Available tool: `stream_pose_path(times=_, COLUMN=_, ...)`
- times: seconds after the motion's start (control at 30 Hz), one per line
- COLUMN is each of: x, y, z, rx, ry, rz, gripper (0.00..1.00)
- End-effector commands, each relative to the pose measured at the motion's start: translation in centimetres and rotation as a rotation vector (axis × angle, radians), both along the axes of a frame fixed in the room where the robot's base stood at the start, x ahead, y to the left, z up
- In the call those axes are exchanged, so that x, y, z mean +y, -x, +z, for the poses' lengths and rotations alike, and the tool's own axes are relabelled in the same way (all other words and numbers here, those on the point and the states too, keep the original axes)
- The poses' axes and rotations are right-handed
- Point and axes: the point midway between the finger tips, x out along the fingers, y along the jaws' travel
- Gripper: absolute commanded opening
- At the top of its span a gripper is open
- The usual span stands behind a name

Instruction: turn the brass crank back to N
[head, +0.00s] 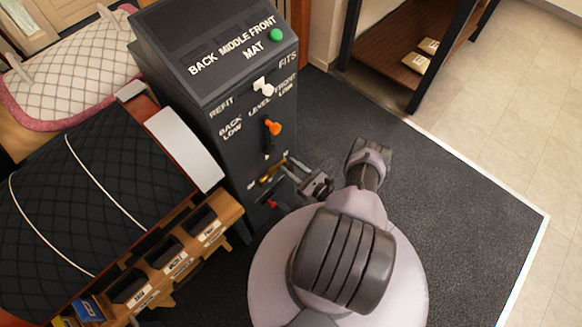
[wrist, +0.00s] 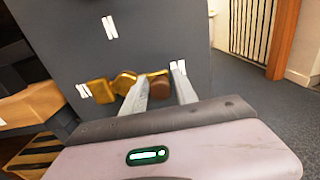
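The brass crank (wrist: 122,82) is on the front of the dark console, with a brown knob (wrist: 157,84) at its right end in the wrist view. In the head view the brass crank (head: 268,174) shows low on the console, partly covered by my gripper. My gripper (head: 286,169) reaches in from the right; in the wrist view its fingers (wrist: 162,82) are apart, one on each side of the brown knob. A gap shows at the right finger; whether the left finger touches the knob I cannot tell. White marks surround the crank, and I cannot read an N.
The console (head: 228,112) also carries a white switch (head: 263,86), an orange lever (head: 272,128), a red knob (head: 272,204) and a green button (head: 276,35). A wooden rack (head: 226,210) and a black quilted pad (head: 90,200) stand left. Dark mat (head: 450,220) is clear to the right.

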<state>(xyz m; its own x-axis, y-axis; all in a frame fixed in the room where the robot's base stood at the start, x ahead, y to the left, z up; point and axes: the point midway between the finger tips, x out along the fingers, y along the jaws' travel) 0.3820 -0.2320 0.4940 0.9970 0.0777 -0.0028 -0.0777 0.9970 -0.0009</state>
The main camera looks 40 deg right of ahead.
Motion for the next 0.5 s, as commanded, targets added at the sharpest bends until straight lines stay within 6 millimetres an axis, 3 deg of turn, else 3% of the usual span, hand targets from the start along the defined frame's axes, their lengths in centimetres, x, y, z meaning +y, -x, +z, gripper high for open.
stream_pose_path(times=0.23, x=0.02, y=-0.11, z=0.01, rx=0.0, ry=-0.001, rz=0.0, gripper=0.35)
stream_pose_path(times=0.4, x=0.02, y=-0.09, z=0.01, rx=0.0, ry=-0.001, rz=0.0, gripper=0.04)
stream_pose_path(times=0.5, x=0.02, y=-0.08, z=0.01, rx=0.0, ry=-0.001, rz=0.0, gripper=0.0)
